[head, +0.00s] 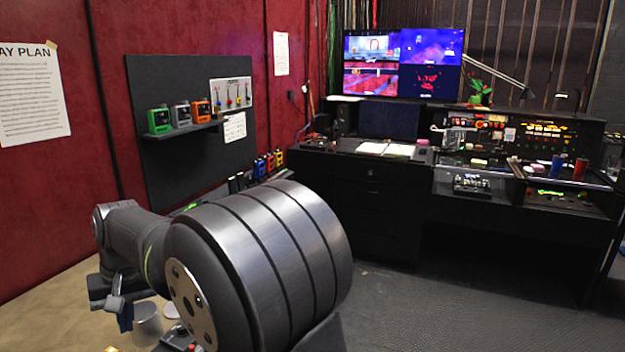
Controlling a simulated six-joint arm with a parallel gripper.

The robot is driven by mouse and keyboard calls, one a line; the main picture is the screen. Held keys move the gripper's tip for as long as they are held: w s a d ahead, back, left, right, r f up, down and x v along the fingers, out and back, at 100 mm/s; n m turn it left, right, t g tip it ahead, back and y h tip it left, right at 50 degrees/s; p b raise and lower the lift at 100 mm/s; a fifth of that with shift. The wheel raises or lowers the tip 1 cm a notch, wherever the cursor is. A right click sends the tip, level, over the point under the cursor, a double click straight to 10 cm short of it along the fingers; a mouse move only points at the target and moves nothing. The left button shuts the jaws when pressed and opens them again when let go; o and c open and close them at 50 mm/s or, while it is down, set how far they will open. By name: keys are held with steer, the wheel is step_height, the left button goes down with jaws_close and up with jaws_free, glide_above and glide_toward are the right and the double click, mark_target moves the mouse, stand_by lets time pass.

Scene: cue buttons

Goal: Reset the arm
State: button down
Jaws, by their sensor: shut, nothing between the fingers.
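My arm fills the lower left of the head view, its big dark cylindrical link close to the camera. My gripper (120,306) hangs small at the far left end of the arm, pointing down above the tan surface (45,310). It is shut with nothing seen in it, and it is partly hidden by its own parts. A small red button-like thing (190,347) shows at the bottom edge, partly hidden by my arm. A grey cup-like thing (148,322) stands just right of my gripper.
Several coloured boxes (270,163) stand behind my arm. A dark console desk (385,190) with screens (403,62) is at the back. The floor (440,310) at lower right is clear.

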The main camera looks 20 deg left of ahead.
steer(key=shift+d+r+n+t+h, duration=0.2)
steer(key=shift+d+r+n, duration=0.2)
steer(key=shift+d+n, duration=0.3)
steer(key=shift+d+r+n+t+h, duration=0.1)
steer(key=shift+d+r+n+h, duration=0.1)
steer(key=shift+d+r+n, duration=0.45)
steer(key=shift+a+f, duration=0.2)
steer(key=shift+f, duration=0.05)
